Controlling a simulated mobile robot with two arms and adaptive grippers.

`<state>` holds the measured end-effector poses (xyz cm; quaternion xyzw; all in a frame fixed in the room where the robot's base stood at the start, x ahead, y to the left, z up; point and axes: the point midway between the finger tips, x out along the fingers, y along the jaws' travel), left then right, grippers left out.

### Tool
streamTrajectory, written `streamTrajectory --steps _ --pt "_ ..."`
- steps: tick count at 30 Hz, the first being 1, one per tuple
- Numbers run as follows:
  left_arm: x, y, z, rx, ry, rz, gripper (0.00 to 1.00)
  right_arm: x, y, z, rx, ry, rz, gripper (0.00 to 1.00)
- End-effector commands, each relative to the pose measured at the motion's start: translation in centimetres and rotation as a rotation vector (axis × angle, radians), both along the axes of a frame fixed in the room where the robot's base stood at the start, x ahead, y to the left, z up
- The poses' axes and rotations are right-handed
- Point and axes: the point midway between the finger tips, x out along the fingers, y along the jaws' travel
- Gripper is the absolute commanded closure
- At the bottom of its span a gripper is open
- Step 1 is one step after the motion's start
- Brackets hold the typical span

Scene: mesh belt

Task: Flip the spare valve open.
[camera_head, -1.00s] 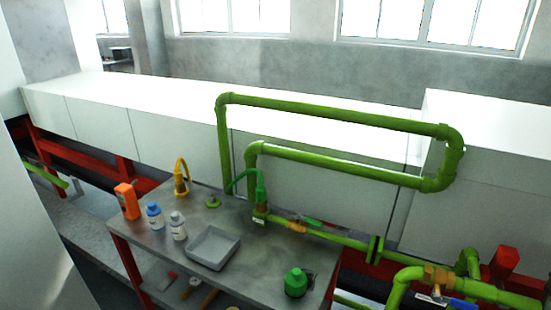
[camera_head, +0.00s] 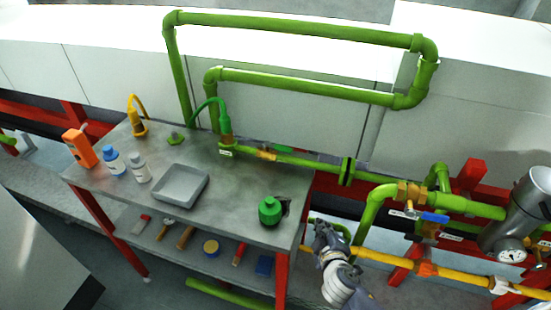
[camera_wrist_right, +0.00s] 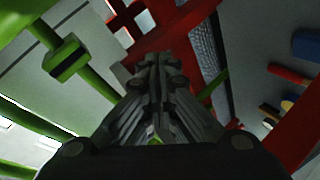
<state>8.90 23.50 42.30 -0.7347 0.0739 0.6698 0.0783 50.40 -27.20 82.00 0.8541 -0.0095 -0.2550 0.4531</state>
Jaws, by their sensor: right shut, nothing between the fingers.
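No label I can read marks the spare valve. A brass valve (camera_head: 411,192) with a blue lever (camera_head: 435,217) sits on the green pipe at the right. Another brass fitting (camera_head: 265,153), with a green piece just behind it, sits on the green pipe by the table's back edge. My right gripper (camera_head: 322,229) is below and left of the blue-lever valve, beside the table's right end, apart from both fittings. In the right wrist view its fingers (camera_wrist_right: 155,68) are closed together and empty. My left gripper is not in view.
The metal table (camera_head: 240,190) holds a grey tray (camera_head: 181,186), bottles and a green container (camera_head: 270,211). A yellow pipe (camera_head: 400,262) runs close right of my gripper. A steel cylinder with a gauge (camera_head: 512,256) stands at the far right. Red posts stand around.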

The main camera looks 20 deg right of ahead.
Motion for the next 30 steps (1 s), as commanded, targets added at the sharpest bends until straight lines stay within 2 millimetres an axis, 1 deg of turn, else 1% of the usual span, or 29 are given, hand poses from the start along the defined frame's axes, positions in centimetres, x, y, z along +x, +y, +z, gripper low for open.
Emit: streamTrajectory --steps 1,4,6,9,14,18,21,26,30 --pt "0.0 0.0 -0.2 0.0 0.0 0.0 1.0 0.6 0.0 2.2 -0.018 -0.045 0.003 1.0" --pt "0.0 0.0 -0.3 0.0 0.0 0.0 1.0 1.3 0.0 6.5 -0.06 -0.128 0.004 1.0" --pt "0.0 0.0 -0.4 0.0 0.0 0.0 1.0 2.3 0.3 9.5 -0.118 -0.2 0.032 1.0" --pt "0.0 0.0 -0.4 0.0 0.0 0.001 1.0 3.9 1.2 11.1 -0.218 -0.265 0.111 1.0" --pt "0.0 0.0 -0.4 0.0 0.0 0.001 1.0 6.2 3.4 12.0 -0.376 -0.337 0.267 1.0" --pt "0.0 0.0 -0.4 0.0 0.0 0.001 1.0 7.5 5.3 11.9 -0.498 -0.371 0.395 1.0" --pt "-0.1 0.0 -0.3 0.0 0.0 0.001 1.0 8.1 6.2 11.7 -0.553 -0.382 0.456 1.0" --pt "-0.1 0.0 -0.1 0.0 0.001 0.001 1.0 9.2 6.6 11.6 -0.572 -0.385 0.478 1.0" --pt "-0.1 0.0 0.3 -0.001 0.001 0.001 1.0 11.3 6.7 11.8 -0.569 -0.386 0.474 1.0"
